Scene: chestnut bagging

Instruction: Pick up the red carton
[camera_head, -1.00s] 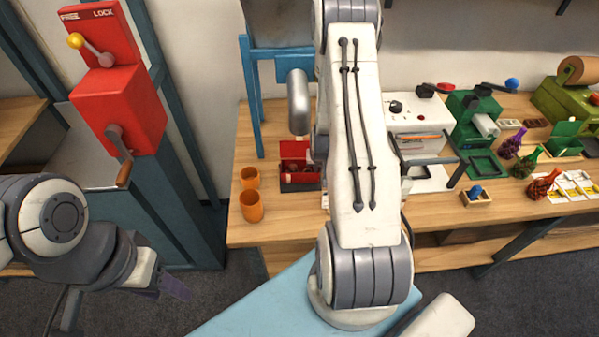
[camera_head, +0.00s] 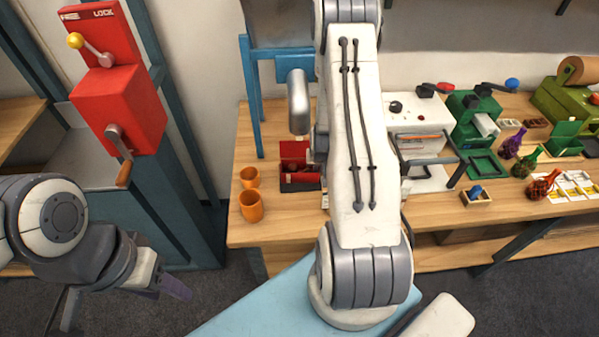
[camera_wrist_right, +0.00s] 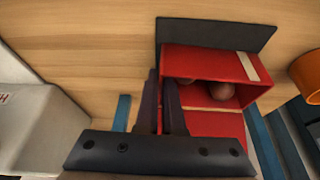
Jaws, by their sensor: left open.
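The red carton (camera_head: 300,178) stands on the wooden table, just left of my right arm in the head view. In the right wrist view the carton (camera_wrist_right: 202,122) is open at the top, with brown chestnuts inside and a pale strip on its rim. My right gripper (camera_wrist_right: 162,80) has its two dark fingers close together at the carton's left wall, with a thin strip of red between them. My right gripper is hidden behind its arm in the head view. My left gripper (camera_head: 120,298) is open and empty, low at the left, away from the table.
Two orange cups (camera_head: 251,206) stand left of the carton. A blue frame (camera_head: 252,100) with a grey cylinder (camera_head: 298,102) rises behind it. A white machine (camera_head: 415,115) and a green press (camera_head: 474,125) stand to the right. A red lever box (camera_head: 118,108) is at the left.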

